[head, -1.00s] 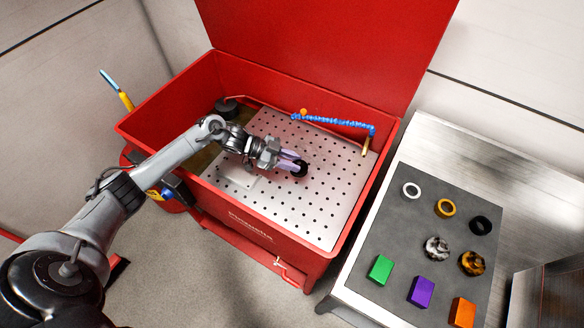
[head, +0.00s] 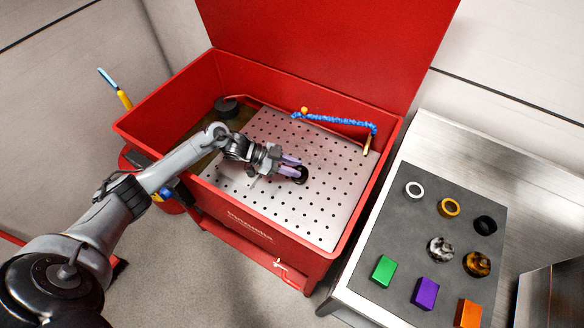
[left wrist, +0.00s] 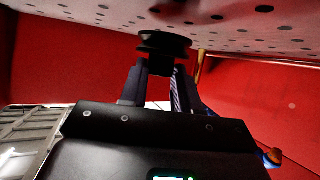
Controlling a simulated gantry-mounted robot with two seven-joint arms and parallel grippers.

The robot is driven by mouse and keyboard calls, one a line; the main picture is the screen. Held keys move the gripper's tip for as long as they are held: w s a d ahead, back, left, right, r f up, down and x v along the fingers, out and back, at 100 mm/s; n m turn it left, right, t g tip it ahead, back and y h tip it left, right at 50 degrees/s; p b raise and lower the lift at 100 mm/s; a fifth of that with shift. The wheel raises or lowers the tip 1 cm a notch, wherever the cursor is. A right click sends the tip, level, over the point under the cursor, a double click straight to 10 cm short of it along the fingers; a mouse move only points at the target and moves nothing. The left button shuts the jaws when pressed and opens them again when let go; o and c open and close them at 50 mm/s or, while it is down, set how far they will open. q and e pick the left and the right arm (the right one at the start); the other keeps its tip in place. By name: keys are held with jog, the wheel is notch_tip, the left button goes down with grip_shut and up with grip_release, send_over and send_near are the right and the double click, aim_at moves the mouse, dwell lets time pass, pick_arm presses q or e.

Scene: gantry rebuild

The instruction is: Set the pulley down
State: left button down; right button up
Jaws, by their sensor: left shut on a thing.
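The black pulley (head: 302,175) is at the tips of my left gripper (head: 294,170), over the perforated plate (head: 322,200) inside the red washer tub. The left wrist view shows the pulley (left wrist: 163,44) as a dark grooved disc between the two fingers of the gripper (left wrist: 160,72), which are shut on it. The pulley is close to the plate; I cannot tell whether it touches. My right gripper is in neither view.
The red tub wall (head: 265,240) surrounds the plate. A blue hose (head: 335,121) runs along the back of the tub. A dark round part (head: 227,104) sits in the back left corner. A grey mat (head: 405,230) at right holds rings, gears and coloured blocks.

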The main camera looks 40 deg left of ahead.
pick_arm(q)
jog(key=c, duration=0.8)
grip_release()
jog(key=shift+s+f, duration=0.2)
jog(key=shift+f, duration=0.6)
jog(key=shift+r+p, duration=0.4)
jog(key=shift+r, duration=0.2)
jog(key=shift+a+r, duration=0.2)
jog(key=v, duration=0.4)
jog(key=p+v, duration=0.1)
jog(key=v, duration=0.2)
jog(key=p+v, duration=0.1)
jog(key=v, duration=0.3)
jog(key=shift+s+a+r, duration=0.1)
jog(key=shift+a+r, duration=0.05)
jog(key=shift+r, duration=0.3)
